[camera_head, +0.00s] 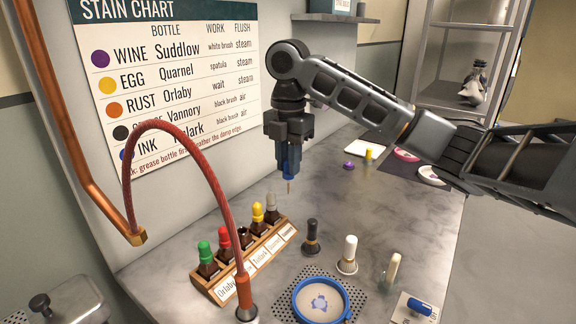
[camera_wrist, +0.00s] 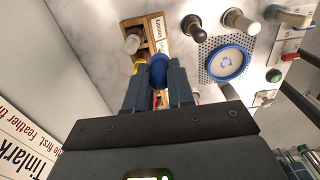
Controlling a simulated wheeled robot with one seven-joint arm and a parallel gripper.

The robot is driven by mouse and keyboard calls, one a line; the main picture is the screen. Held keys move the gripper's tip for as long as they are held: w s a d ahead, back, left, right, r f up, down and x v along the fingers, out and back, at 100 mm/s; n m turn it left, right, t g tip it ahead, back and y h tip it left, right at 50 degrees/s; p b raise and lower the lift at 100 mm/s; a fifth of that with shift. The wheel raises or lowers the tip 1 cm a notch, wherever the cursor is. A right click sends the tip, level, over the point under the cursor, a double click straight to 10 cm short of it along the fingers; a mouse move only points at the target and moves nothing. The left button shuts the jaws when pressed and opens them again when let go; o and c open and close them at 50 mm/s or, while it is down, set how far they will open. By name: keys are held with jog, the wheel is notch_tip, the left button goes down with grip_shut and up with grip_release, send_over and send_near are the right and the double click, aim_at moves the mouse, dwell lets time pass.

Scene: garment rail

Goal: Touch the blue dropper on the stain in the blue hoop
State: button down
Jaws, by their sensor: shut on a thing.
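My gripper (camera_head: 288,150) is shut on the blue dropper (camera_head: 290,170) and holds it upright in the air, tip down, above the bottle rack. The dropper's blue bulb (camera_wrist: 158,72) shows between the fingers in the wrist view. The blue hoop (camera_head: 322,300) lies on a perforated plate at the front of the bench, below and to the right of the dropper. A blue-grey stain (camera_head: 319,303) shows on the pale cloth inside the hoop. The hoop (camera_wrist: 228,63) and stain (camera_wrist: 227,62) also show in the wrist view. The dropper is well apart from the stain.
A wooden rack (camera_head: 262,250) holds several bottles with coloured droppers. A red hose (camera_head: 190,140) arches at the left. A black-handled brush (camera_head: 312,238), a white-handled tool (camera_head: 348,255) and another pale-handled tool (camera_head: 391,270) stand around the hoop. A blue switch (camera_head: 419,306) lies at its right.

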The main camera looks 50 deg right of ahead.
jog(key=s+a+f+g+y+p, duration=0.1)
jog(key=s+a+f+p, duration=0.2)
jog(key=s+a, duration=0.35)
jog(key=s+a+f+g+p, duration=0.1)
jog(key=s+a+f+p, duration=0.2)
jog(key=s+a, duration=0.35)
jog(key=shift+s+d+f+b, duration=0.3)
jog(key=shift+f+b, duration=0.5)
jog(key=shift+f, duration=0.15)
jog(key=shift+s+d+f+b, duration=0.25)
jog(key=shift+s+f+b, duration=0.05)
jog(key=shift+f+b, duration=0.65)
jog(key=shift+s+d+f+b, duration=0.3)
jog(key=shift+f+b, duration=0.4)
jog(key=shift+f, duration=0.3)
jog(key=shift+f+b, duration=0.35)
jog(key=shift+f, duration=0.2)
notch_tip(320, 180, up, 7)
jog(key=p, duration=0.5)
jog(key=shift+p, duration=0.35)
